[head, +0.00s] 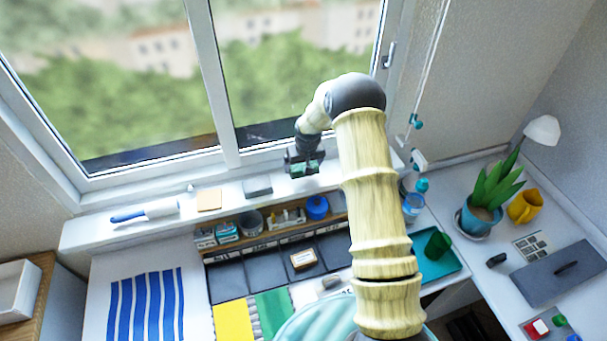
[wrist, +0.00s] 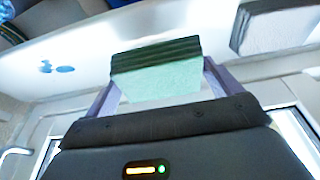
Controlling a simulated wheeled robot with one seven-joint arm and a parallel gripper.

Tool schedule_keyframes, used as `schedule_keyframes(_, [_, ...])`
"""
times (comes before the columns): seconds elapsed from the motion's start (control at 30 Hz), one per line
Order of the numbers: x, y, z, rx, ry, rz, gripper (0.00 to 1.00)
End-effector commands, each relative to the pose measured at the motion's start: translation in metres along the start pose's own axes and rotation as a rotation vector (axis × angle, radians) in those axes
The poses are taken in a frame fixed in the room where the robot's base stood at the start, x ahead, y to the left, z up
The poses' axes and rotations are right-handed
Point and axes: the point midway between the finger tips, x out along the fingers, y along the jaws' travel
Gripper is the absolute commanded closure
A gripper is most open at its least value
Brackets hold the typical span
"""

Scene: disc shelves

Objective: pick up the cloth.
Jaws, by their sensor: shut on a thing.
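A folded cloth (wrist: 158,75), pale green with dark green layered edges, is between my gripper's fingers (wrist: 160,88) in the wrist view. The fingers press on it from both sides. In the head view my gripper (head: 303,165) is over the window sill (head: 228,189), right of the middle. The cloth shows there only as a small green patch (head: 298,170) beneath the gripper. I cannot tell in the head view how far it is above the sill.
On the sill lie a grey block (head: 257,187), a tan square (head: 209,199) and a blue-handled tool (head: 146,211). The window pane (head: 300,80) is close behind.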

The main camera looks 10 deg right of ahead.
Motion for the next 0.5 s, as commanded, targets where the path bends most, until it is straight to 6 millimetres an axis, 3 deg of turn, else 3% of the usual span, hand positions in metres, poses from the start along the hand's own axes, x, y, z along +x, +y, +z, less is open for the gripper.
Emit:
schedule_keyframes(0.3, [-0.046,0.0,-0.013,0.0,0.002,0.0,0.32])
schedule_keyframes(0.5, [-0.053,0.0,-0.014,-0.001,-0.001,0.0,0.32])
